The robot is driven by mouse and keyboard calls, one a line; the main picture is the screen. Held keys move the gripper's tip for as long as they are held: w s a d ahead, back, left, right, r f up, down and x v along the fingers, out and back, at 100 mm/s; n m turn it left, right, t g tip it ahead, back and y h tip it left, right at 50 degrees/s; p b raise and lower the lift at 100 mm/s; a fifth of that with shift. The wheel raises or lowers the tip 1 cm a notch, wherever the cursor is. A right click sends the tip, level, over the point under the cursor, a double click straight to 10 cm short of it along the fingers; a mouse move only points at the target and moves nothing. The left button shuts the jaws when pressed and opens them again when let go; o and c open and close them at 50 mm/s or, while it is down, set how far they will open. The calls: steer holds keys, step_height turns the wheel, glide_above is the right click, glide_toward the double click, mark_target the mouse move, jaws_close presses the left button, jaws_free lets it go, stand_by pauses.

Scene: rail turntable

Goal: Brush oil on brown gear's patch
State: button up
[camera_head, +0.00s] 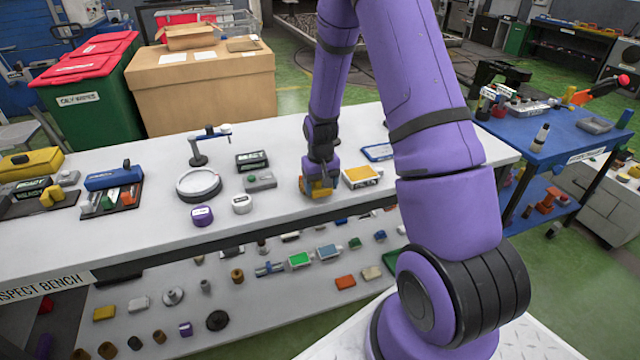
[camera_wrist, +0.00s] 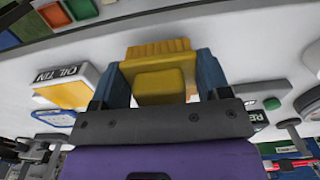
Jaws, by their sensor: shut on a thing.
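My gripper (camera_head: 318,188) is low over the white bench, just left of the oil tin (camera_head: 362,177), a white box with an orange-yellow top. In the wrist view its blue fingers (camera_wrist: 160,82) are shut on a yellow brush (camera_wrist: 160,88) with a ridged far edge. The brush also shows at the fingers in the head view (camera_head: 318,190). The oil tin lies to the left of the fingers in the wrist view (camera_wrist: 68,90), apart from them. Small brown round parts (camera_head: 237,276) lie on the lower shelf; I cannot tell whether one is the brown gear. No patch can be made out.
A grey box with a green button (camera_head: 260,181) is left of my gripper. A blue table (camera_head: 560,143) is at right.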

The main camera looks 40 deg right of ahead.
steer(key=shift+s, duration=0.1)
stand_by(0.3)
steer(key=shift+r, duration=3.5)
steer(key=shift+s, duration=0.1)
